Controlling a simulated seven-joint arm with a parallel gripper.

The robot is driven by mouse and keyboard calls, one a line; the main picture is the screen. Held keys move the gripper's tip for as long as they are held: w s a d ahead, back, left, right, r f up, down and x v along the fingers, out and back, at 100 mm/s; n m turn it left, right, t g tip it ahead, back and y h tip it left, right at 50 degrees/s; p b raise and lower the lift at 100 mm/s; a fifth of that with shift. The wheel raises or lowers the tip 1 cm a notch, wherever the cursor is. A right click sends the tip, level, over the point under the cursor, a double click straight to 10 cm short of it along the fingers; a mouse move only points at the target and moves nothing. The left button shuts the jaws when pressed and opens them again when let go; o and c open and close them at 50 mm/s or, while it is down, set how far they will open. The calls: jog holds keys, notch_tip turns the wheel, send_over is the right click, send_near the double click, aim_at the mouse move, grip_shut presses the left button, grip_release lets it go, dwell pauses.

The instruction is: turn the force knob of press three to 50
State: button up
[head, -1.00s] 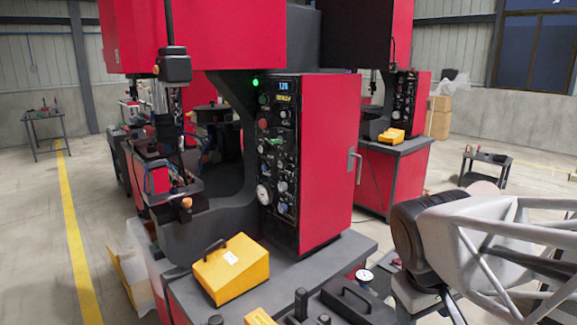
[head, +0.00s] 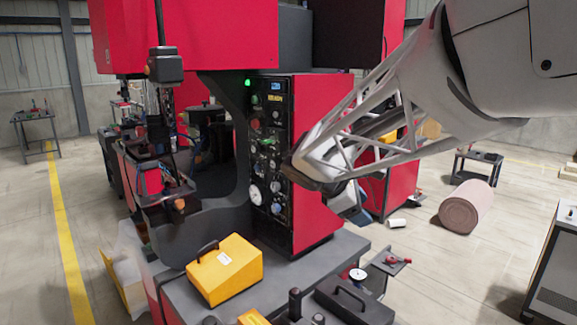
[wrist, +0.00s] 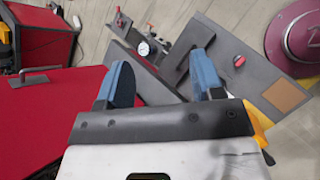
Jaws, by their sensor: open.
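A red press with a black control panel (head: 268,150) stands in the middle of the head view. The panel carries several knobs, a white dial gauge (head: 256,194), a lit green lamp (head: 248,83) and a small blue display (head: 276,86). The labels are too small to read, so I cannot tell which is the force knob or the press number. My gripper is mostly hidden behind my arm in the head view, beside the cabinet's right side. In the wrist view my gripper (wrist: 163,84) shows two blue fingers spread apart with nothing between them, pointing over the bench, not at the panel.
The red cabinet side (wrist: 60,130) with its handle (wrist: 30,77) is close on the left of the wrist view. A yellow box (head: 225,268) sits on the bench before the panel. A small dial gauge (head: 357,275) stands on the bench. A pink roll (head: 466,208) lies on the floor.

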jog(key=w+a+n+t+h, duration=0.2)
jog(key=w+a+n, duration=0.3)
jog(key=w, duration=0.4)
jog(key=n+t+h, duration=0.3)
jog(key=n+t, duration=0.4)
jog(key=n, duration=0.4)
send_near(273, 164)
jog(key=shift+w+d, duration=0.4)
jog(key=shift+w, duration=0.1)
jog(key=shift+w+d, duration=0.1)
jog(key=shift+d, duration=0.05)
jog(key=shift+x, duration=3.75)
jog(key=shift+c, duration=0.2)
jog(key=c, duration=0.9)
